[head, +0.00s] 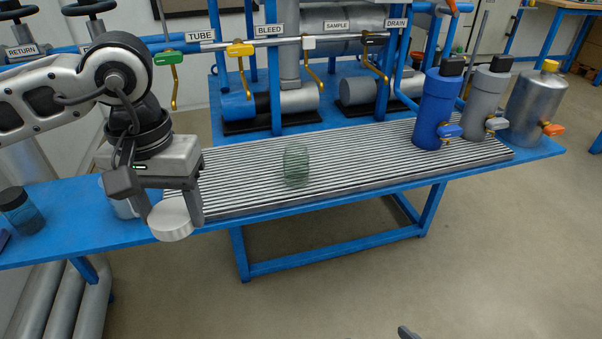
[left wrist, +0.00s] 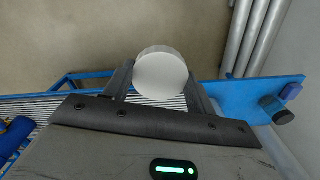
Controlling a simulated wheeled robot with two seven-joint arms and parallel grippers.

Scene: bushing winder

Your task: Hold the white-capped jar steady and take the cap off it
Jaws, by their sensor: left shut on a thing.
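My left gripper (head: 170,212) is shut on a round white cap (head: 171,222), held at the front edge of the blue bench, left of the ribbed mat. In the left wrist view the cap (left wrist: 161,75) sits between the two fingertips, its flat round face showing. A greenish see-through jar (head: 296,165) stands upright on the ribbed mat, apart from the gripper, with no white cap visible on it. Only a small dark tip (head: 408,332), perhaps of my right gripper, shows at the bottom edge of the head view; its jaws cannot be made out.
The ribbed mat (head: 380,155) is clear around the jar. Blue, grey and silver bottles (head: 437,108) stand at its right end. A dark-capped blue jar (head: 22,211) stands at the far left. A grey container (head: 122,208) is partly hidden behind my left gripper. Pipes and valves stand behind.

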